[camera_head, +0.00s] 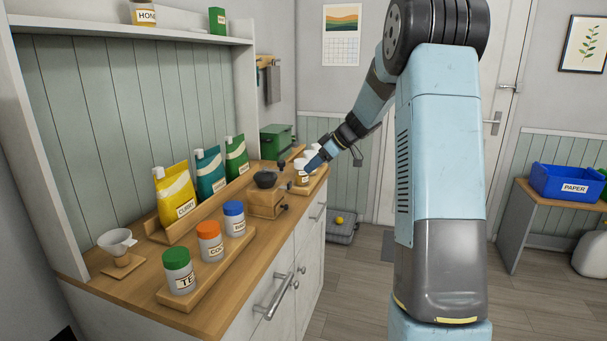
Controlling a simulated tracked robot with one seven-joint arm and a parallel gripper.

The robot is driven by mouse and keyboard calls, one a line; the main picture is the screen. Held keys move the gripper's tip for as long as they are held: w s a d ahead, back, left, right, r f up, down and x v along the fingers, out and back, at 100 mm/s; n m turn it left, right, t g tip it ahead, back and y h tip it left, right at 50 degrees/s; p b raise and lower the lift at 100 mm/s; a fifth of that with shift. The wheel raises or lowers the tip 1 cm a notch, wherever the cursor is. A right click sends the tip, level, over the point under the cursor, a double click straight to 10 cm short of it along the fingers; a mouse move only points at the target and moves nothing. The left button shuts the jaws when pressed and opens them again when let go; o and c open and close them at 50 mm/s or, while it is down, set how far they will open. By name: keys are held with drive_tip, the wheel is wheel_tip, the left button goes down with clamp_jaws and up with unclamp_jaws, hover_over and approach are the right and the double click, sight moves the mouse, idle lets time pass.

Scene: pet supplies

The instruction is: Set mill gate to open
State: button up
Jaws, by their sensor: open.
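The mill (262,204) is a small wooden box with a dark bowl-shaped top (265,180), standing on the wooden counter. A dark handle or lever rises at its back right. A small dark knob (284,208) sticks out on its right side. Whether this is the gate, and how it is set, I cannot tell. My gripper (316,164) is open, to the right of and beyond the mill, close to white labelled jars (301,175). It looks apart from the mill. Its fingertips are small and partly hard to make out.
Jars with green (177,257), orange (209,229) and blue (233,209) lids stand on a tray in front. Yellow (175,193), teal (209,171) and green (236,155) bags stand in a rack behind. A white funnel (117,242) stands at left. A green box (277,141) is beyond.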

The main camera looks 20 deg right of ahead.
drive_tip(key=shift+v, duration=1.75)
drive_tip(key=s+a+r+m+h, duration=0.1)
drive_tip(key=s+a+r, duration=0.15)
drive_tip(key=s, duration=0.45)
drive_tip(key=s+a+r+m+g+h, duration=0.1)
drive_tip(key=s+a+r+m, duration=0.1)
drive_tip(key=s+a, duration=0.3)
drive_tip(key=s+a+r+m+h, duration=0.1)
drive_tip(key=s+a+r, duration=0.1)
drive_tip(key=s, duration=0.6)
drive_tip(key=s+f+m+t+h, duration=0.1)
drive_tip(key=s+m+h, duration=0.3)
drive_tip(key=s, duration=1.8)
drive_tip(key=a+f+m, duration=0.1)
drive_tip(key=m, duration=0.1)
drive_tip(key=shift+m, duration=0.4)
